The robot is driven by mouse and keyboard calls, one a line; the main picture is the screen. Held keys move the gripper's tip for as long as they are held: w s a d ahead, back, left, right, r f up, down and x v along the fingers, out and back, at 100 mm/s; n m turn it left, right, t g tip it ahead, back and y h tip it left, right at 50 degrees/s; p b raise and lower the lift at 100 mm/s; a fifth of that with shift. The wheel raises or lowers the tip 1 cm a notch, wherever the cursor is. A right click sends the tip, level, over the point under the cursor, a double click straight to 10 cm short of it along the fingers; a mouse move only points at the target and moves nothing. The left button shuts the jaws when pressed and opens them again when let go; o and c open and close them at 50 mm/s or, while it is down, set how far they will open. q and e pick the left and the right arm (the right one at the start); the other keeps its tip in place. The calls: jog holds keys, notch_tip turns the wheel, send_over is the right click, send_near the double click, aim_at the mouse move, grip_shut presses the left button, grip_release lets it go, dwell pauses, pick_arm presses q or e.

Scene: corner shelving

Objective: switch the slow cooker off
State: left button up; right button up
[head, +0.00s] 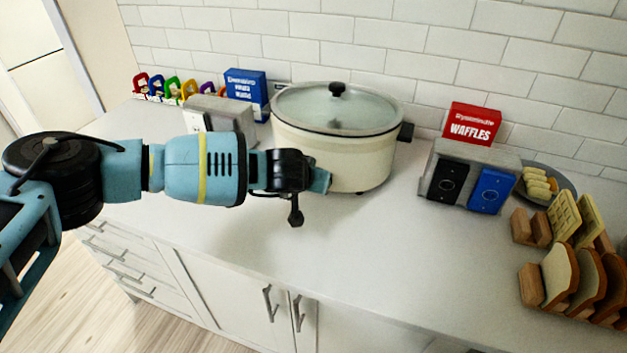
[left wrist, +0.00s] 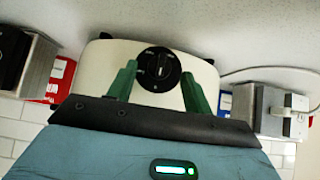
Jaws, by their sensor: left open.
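The slow cooker (head: 345,150) is a cream oval pot with a glass lid (head: 335,108) and a black lid handle. It stands on the counter against the tiled wall. Its round black dial (left wrist: 158,68) shows on the cream front in the left wrist view, with a pale line roughly upright on it; the setting is too small to read. My left gripper (head: 322,181) is at the front of the cooker, open, with one green finger on each side of the dial. I cannot tell whether the fingers touch it. In the head view the gripper hides the dial.
A grey toaster (head: 465,172) with black and blue fronts and a red waffle box (head: 472,123) stand right of the cooker. Bread racks (head: 575,280) are farther right. A blue box (head: 247,92) and another appliance (head: 215,118) stand left. The counter in front is clear.

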pick_arm(q)
jog(key=v, duration=0.6)
jog(key=shift+r, duration=0.15)
dwell(0.4)
